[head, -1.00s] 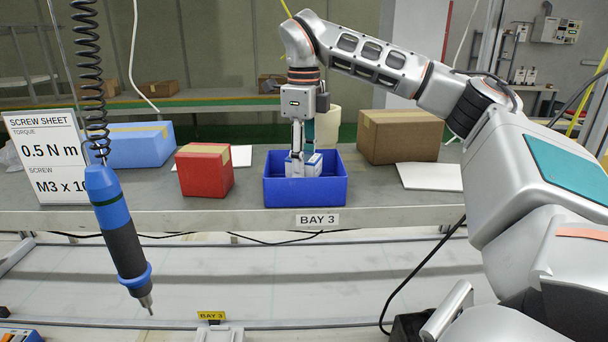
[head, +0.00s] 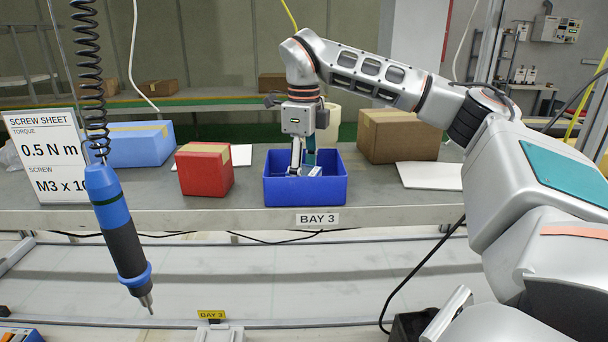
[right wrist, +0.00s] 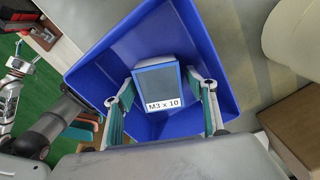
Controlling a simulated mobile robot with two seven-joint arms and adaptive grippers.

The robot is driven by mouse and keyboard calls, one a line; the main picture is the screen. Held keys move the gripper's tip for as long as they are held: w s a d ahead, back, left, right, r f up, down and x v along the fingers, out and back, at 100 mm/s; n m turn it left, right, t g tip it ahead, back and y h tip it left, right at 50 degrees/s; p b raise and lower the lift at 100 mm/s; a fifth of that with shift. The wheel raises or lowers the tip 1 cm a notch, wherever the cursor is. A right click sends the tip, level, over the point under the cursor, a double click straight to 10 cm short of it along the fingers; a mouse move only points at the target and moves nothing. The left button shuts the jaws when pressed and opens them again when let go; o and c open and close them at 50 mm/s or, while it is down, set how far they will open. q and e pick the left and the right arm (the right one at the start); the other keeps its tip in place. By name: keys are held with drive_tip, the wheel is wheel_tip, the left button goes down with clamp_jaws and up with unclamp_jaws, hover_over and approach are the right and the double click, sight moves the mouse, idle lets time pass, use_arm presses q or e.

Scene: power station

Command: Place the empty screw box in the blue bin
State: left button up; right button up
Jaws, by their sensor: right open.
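The blue bin (head: 305,193) stands on the bench behind the BAY 3 label. The screw box (right wrist: 160,78), grey-blue on top with a white "M3 x 10" label, is inside the bin in the right wrist view. Only a small pale part of it shows above the bin's front wall in the head view. My right gripper (right wrist: 161,95) is open, with one finger on each side of the box and a gap beside it. In the head view the gripper (head: 303,168) points down into the bin, its tips partly hidden.
A red box (head: 204,172) stands left of the bin, with a light blue box (head: 135,146) behind it. A brown carton (head: 398,138) stands to the right. A screwdriver (head: 118,230) hangs at front left, near the screw sheet (head: 45,155).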

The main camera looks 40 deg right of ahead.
sight(304, 170)
drive_tip(key=shift+r, duration=0.1)
wheel_tip(304, 170, up, 12)
idle(0.5)
drive_tip(key=shift+a, duration=0.1)
idle(0.4)
